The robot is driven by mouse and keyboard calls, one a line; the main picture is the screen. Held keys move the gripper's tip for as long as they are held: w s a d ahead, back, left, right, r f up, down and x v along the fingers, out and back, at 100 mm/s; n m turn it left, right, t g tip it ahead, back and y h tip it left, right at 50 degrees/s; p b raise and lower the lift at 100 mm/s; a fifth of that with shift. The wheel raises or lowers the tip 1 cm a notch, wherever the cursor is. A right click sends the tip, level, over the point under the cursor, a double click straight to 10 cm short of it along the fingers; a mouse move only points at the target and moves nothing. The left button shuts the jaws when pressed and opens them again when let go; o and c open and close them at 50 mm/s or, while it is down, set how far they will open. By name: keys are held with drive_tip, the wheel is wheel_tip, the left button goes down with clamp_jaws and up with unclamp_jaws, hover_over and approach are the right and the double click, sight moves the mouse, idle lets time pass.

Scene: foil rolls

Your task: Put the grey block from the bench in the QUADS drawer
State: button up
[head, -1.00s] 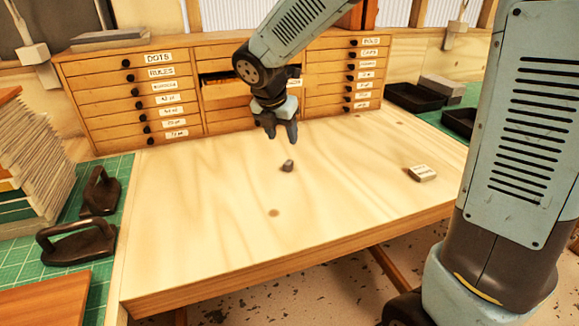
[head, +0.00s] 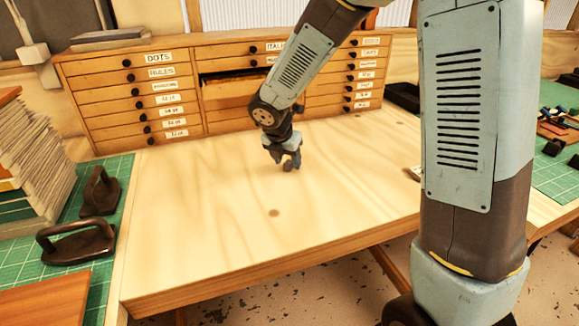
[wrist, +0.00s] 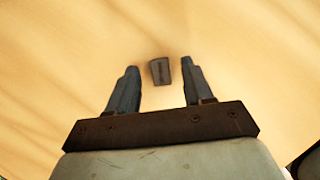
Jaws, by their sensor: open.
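The grey block (wrist: 161,72) is a small dark grey piece on the pale bench top (head: 200,220). In the wrist view it lies between the tips of my open fingers (wrist: 160,66), with a gap on both sides. In the head view my gripper (head: 286,163) is low over the bench at the block's place, and I cannot clearly tell the block from the fingers. In the cabinet's middle column one drawer (head: 228,90) is pulled open. My arm covers part of that column, and I cannot read a QUADS label.
The wooden drawer cabinet (head: 98,104) lines the back of the bench. A pale labelled block (head: 413,173) is partly hidden behind my arm. Dark iron weights (head: 76,243) and a paper stack (head: 35,160) stand at left. The bench's left and front are clear.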

drive_tip(key=shift+w+f, duration=0.1)
drive_tip(key=shift+f, duration=0.2)
drive_tip(key=shift+c, duration=0.2)
clamp_jaws()
